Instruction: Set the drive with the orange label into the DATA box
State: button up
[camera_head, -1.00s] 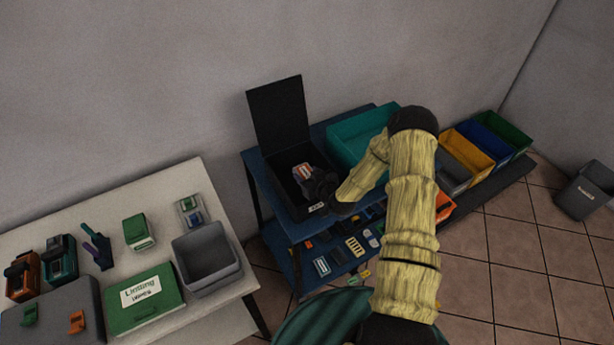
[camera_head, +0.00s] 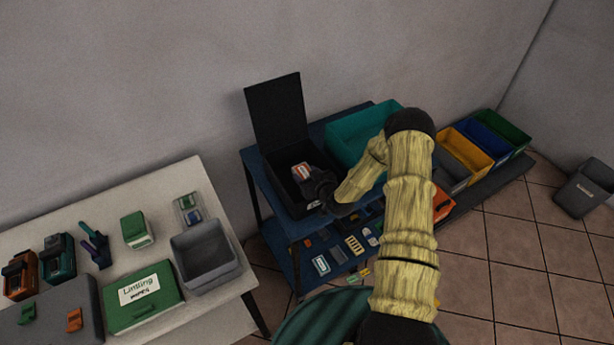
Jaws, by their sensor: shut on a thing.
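The drive (camera_head: 301,171) shows a pale top with orange-red marking; its text is too small to read. My gripper (camera_head: 311,178) is shut on it and holds it over the opening of a black box (camera_head: 301,207) with its lid (camera_head: 277,110) standing open at the back. A small pale label is on the box's front, partly hidden by my gripper and not readable. I cannot tell whether the drive touches the box floor. My wrist and arm hide the box's right front part.
A teal bin (camera_head: 345,147) stands right of the black box on the blue shelf unit (camera_head: 251,157). Several small items lie on its lower shelf. Grey, yellow, blue and green bins line the right. A white table (camera_head: 165,187) with a grey bin (camera_head: 204,254) is at left.

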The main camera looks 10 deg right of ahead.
jog(key=o, duration=1)
jog(key=shift+s+f, duration=0.45)
jog(key=shift+f, duration=0.35)
jog(key=shift+r, duration=0.1)
jog(key=shift+w+r+p, duration=0.2)
jog(key=shift+r+p, duration=0.3)
jog(key=shift+p, duration=0.2)
jog(key=shift+s+d+f+g, duration=0.1)
jog(key=shift+s+g, duration=0.2)
jog(key=b+v, duration=0.2)
jog(key=v, duration=0.9)
jog(key=shift+r+b, duration=0.35)
jog(key=shift+r, duration=0.1)
jog(key=shift+w, duration=0.1)
